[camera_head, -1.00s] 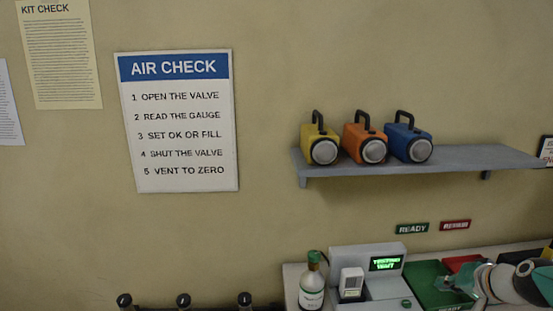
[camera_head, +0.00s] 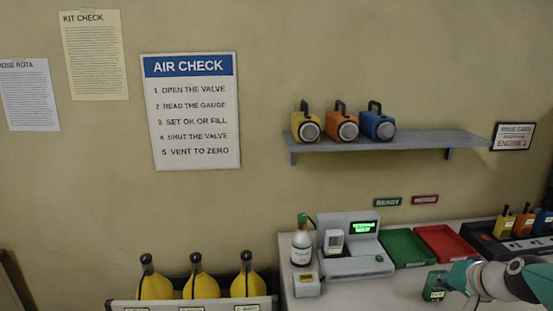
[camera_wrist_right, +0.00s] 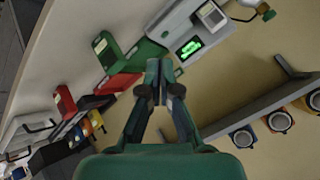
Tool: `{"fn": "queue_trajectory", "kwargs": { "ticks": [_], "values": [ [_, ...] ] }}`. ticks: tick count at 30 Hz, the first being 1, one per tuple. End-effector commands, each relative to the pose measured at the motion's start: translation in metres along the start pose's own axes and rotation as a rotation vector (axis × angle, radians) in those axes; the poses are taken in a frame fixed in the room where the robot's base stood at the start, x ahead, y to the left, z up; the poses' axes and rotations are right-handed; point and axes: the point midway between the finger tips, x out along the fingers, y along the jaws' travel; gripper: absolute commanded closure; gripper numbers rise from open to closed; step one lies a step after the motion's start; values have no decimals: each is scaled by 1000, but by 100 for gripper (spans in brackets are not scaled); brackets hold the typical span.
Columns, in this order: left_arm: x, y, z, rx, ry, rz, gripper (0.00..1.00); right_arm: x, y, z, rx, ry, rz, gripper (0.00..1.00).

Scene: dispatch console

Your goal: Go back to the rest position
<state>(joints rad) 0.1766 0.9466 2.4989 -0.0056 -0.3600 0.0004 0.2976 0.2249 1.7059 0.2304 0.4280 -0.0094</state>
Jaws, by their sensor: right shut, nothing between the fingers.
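My right gripper (camera_head: 449,281) is at the lower right of the head view, over the front part of the bench (camera_head: 395,289). In the right wrist view its two fingers (camera_wrist_right: 160,68) are closed together with nothing between them. A green box with a pale label (camera_head: 434,286) is beside the gripper in the head view. In the wrist view this box (camera_wrist_right: 107,52) lies apart from the fingertips, to their left. My left gripper is in neither view.
A grey console with a lit display (camera_head: 363,228), a green tray (camera_head: 408,262) and a red tray (camera_head: 446,260) stand on the bench. Several small coloured units (camera_head: 505,226) sit at right. Yellow cylinders (camera_head: 201,283) stand at lower left. A shelf (camera_head: 430,141) holds three lamps.

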Motion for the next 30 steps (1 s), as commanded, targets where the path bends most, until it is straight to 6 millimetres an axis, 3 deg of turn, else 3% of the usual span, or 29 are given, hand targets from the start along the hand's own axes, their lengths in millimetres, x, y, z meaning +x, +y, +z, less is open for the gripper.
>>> {"fn": "queue_trajectory", "kwargs": {
  "ticks": [8, 17, 20, 23, 27, 30],
  "values": [
    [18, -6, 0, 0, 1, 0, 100, 44, 6, 36, -8, -75, 0, 100],
    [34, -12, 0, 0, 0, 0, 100, 102, 24, 115, -17, -241, 25, 100],
    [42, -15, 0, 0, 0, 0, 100, 127, 35, 158, -26, -318, 42, 100],
    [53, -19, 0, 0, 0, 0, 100, 156, 51, 216, -42, -415, 65, 100],
    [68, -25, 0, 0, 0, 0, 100, 188, 80, 317, -80, -564, 105, 100],
    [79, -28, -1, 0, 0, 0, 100, 198, 102, 390, -116, -664, 131, 100]
  ]
}}
